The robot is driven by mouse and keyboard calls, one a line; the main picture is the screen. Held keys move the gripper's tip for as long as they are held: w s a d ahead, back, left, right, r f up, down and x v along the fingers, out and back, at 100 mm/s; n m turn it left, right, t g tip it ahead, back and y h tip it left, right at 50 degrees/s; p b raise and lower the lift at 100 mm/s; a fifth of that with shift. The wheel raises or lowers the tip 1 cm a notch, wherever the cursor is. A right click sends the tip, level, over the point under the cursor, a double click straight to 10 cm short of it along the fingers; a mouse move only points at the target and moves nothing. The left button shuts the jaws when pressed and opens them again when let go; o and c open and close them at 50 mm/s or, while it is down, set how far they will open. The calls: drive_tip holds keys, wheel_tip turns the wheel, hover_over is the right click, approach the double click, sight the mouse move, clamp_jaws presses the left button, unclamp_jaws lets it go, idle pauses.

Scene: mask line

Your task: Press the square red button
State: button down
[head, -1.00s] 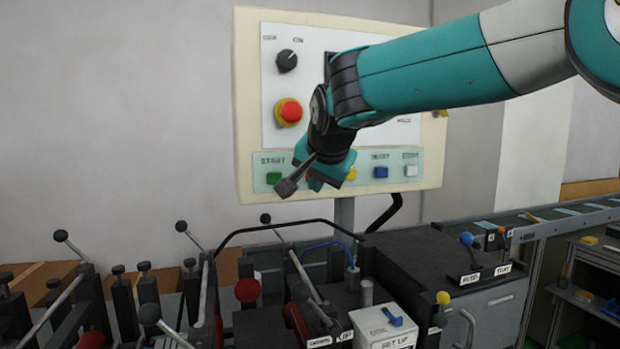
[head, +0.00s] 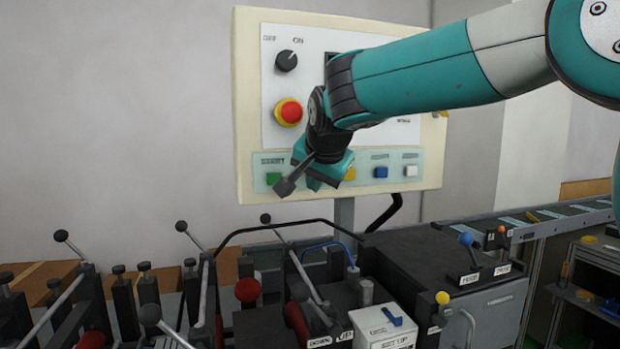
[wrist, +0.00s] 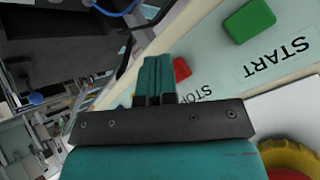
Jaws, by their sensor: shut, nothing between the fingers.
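The square red button (wrist: 182,68) shows in the wrist view on the pale button strip, beside the STOP label. My shut fingers partly cover it. In the head view it is hidden behind my gripper (head: 314,184). My gripper is shut and empty in front of the lower strip of the control panel (head: 243,100). In the wrist view the closed teal fingertips (wrist: 157,60) lie just left of the red button. I cannot tell whether they touch it.
A green START button (head: 273,178), a yellow button (head: 350,173), a blue button (head: 380,172) and a white button (head: 411,171) share the strip. A round red emergency button (head: 289,112) on yellow sits above. Levers and a black machine (head: 420,255) stand below.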

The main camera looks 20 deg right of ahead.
drive_tip(key=shift+w, duration=0.4)
idle(0.6)
drive_tip(key=shift+s+b, duration=0.45)
drive_tip(key=shift+s, duration=0.45)
drive_tip(key=shift+s+b, duration=1.25)
drive_tip(key=shift+s, duration=1.25)
